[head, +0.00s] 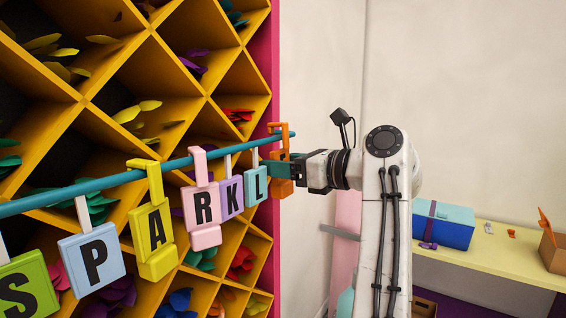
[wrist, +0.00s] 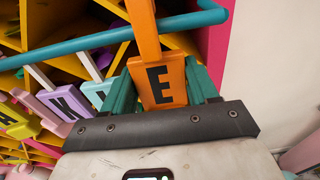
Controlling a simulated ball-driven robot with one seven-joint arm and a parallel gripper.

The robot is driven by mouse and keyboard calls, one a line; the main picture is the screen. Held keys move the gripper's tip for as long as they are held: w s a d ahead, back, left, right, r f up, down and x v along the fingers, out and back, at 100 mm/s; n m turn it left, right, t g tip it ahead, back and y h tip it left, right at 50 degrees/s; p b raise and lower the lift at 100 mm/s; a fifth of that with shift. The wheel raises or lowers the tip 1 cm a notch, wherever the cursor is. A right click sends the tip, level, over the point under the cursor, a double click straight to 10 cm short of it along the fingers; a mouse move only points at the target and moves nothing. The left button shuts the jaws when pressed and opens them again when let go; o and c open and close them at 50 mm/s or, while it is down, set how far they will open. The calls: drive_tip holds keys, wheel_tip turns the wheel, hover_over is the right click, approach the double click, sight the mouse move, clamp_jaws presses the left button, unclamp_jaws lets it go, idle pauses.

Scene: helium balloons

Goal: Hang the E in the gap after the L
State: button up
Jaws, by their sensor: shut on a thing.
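The orange E tag (wrist: 163,84) is held upright between my gripper's teal fingers (wrist: 160,92) in the wrist view. In the head view my gripper (head: 277,169) is at the right end of the teal rail (head: 110,180), shut on the E, whose face is mostly hidden. The E's orange hook (head: 280,129) is level with the rail just right of the L. In the wrist view its stem crosses in front of the rail (wrist: 90,40). I cannot tell whether the hook rests on the rail. The light-blue L tag (head: 255,187) hangs to the left of the E.
S (head: 20,288), P (head: 92,259), A (head: 156,240), R (head: 203,210) and K (head: 230,198) tags hang along the rail. Yellow cubbies (head: 120,75) with balloons stand behind. A yellow table (head: 490,255) with a blue box (head: 443,224) is at right.

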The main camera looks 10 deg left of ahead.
drive_tip(key=shift+f, duration=0.7)
idle(0.5)
